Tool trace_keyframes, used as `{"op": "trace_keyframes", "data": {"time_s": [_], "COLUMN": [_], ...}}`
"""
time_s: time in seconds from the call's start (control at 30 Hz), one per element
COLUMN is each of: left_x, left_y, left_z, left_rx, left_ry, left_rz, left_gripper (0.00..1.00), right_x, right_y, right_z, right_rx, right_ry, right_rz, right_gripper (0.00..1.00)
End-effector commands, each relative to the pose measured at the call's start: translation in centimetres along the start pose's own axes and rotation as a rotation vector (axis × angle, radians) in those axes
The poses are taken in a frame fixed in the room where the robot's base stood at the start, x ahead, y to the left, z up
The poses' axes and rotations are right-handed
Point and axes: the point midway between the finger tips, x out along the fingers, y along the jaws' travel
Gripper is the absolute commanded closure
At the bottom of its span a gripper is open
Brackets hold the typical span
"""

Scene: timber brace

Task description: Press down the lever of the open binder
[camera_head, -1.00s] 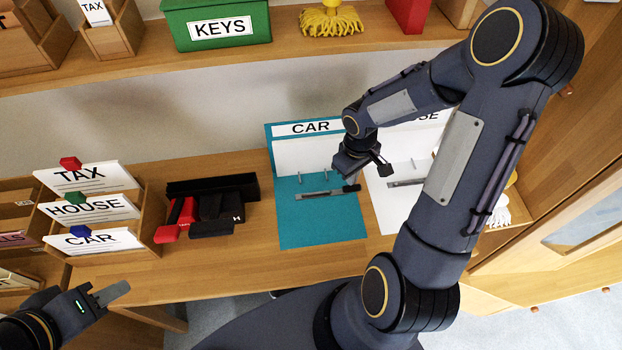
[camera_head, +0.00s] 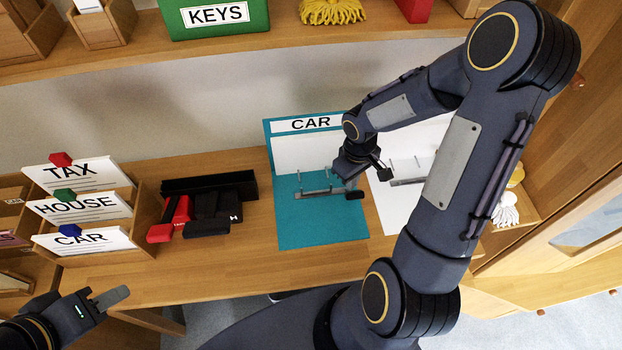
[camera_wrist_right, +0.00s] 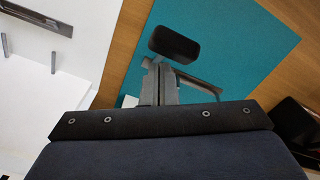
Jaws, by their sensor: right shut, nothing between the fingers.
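The teal CAR binder (camera_head: 320,225) lies open on the desk, its upright ring posts showing. Its metal lever ends in a black knob (camera_head: 355,194) at the right of the mechanism; the knob also shows large in the right wrist view (camera_wrist_right: 173,44). My right gripper (camera_head: 350,183) is shut and empty, with its fingertips at the lever beside the knob. In the right wrist view the fingers overlap the metal lever, so I cannot tell whether they touch. My left gripper (camera_head: 112,297) is at the lower left, away from the binder; its finger gap is not clear.
A white open binder (camera_head: 395,210) lies right of the teal one, partly hidden by my right arm. Black and red objects (camera_head: 205,205) and a wooden tray (camera_head: 147,215) with TAX, HOUSE and CAR cards stand to the left. A shelf (camera_head: 130,62) runs above.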

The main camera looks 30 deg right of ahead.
Motion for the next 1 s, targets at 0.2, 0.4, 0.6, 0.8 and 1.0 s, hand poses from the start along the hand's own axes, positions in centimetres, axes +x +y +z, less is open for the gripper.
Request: {"op": "trace_keyframes", "data": {"time_s": [0.2,0.4,0.6,0.8,1.0], "left_x": [0.8,0.9,0.9,1.2,1.8], "left_y": [-0.4,-0.4,-0.4,-0.6,-0.8], "left_z": [0.4,0.5,0.4,0.6,0.9], "left_rx": [0.0,0.0,0.0,0.0,0.0], "left_ry": [0.0,0.0,0.0,0.0,0.0], "left_rz": [0.0,0.0,0.0,0.0,0.0], "left_gripper": [0.64,0.64,0.64,0.64,0.64], "right_x": [1.0,1.1,1.1,1.4,1.9], "right_y": [-0.1,-0.1,-0.1,-0.2,-0.5], "right_z": [0.0,0.0,0.0,0.3,0.8], "right_rx": [-0.001,0.0,0.0,0.0,0.0], "right_ry": [0.0,0.0,-0.001,-0.001,0.0], "right_rz": [0.0,-0.001,-0.001,0.0,0.0], "right_gripper": [1.0,1.0,1.0,1.0,1.0]}}
